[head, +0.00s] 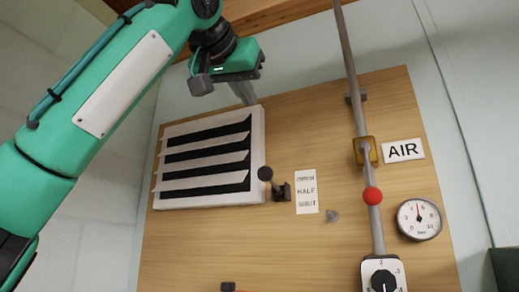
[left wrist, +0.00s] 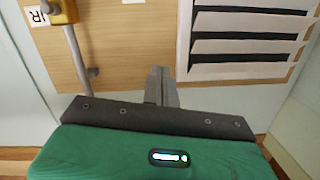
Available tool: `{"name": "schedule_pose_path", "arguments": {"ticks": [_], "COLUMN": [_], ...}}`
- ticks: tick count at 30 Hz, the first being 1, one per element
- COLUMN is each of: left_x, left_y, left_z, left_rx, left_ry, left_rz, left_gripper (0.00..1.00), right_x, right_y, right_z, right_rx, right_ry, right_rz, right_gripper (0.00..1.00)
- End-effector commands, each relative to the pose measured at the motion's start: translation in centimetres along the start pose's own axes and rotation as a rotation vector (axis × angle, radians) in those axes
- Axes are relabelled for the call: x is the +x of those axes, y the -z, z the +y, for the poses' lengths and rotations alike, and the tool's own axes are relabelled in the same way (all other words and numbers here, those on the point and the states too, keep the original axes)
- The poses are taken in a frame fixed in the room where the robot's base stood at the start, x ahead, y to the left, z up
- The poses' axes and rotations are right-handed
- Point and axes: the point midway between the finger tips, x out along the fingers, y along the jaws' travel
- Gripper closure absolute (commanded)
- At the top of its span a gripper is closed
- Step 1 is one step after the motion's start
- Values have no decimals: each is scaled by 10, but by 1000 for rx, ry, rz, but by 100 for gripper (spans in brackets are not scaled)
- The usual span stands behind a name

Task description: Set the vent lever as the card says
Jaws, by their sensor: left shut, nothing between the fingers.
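The vent (head: 157,205) is a white frame with white slats and dark gaps between them. The vent lever (head: 265,173), a short dark arm with a round black knob, stands right of the vent, its knob up and left of its mount. Beside it a white card (head: 306,192) reads OPEN, HALF, SHUT, with no mark I can make out. My left gripper (head: 245,94) is shut and empty, above the vent's upper right corner and apart from the lever. In the left wrist view the closed fingers (left wrist: 161,75) point at the board beside the vent (left wrist: 183,50); the lever does not show.
On the wooden board (head: 300,110) a grey pipe (head: 347,50) runs down past a brass valve, a red ball (head: 372,196) and an AIR label (head: 403,150). A gauge (head: 419,219) and a numbered dial (head: 383,278) are lower right. A grey knob (head: 332,215) sits below the card.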

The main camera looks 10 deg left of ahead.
Motion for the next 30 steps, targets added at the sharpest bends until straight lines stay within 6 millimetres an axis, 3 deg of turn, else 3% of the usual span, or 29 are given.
{"name": "schedule_pose_path", "arguments": {"ticks": [8, 14, 23, 30], "left_x": [-1, 28, 94, 97], "left_y": [-19, -20, -27, -55], "left_z": [16, 15, 18, 19], "left_rx": [4, 5, 5, 5], "left_ry": [-43, -41, -41, -42], "left_rz": [-135, -135, -135, -131], "left_gripper": [100, 100, 100, 100], "right_x": [-4, -19, -50, -53], "right_y": [0, 2, 4, 4], "right_z": [0, 0, -1, -1], "right_rx": [0, 0, 1, 1], "right_ry": [0, 0, 2, 2], "right_rz": [0, 0, 0, 0], "right_gripper": [64, 64, 64, 64]}}
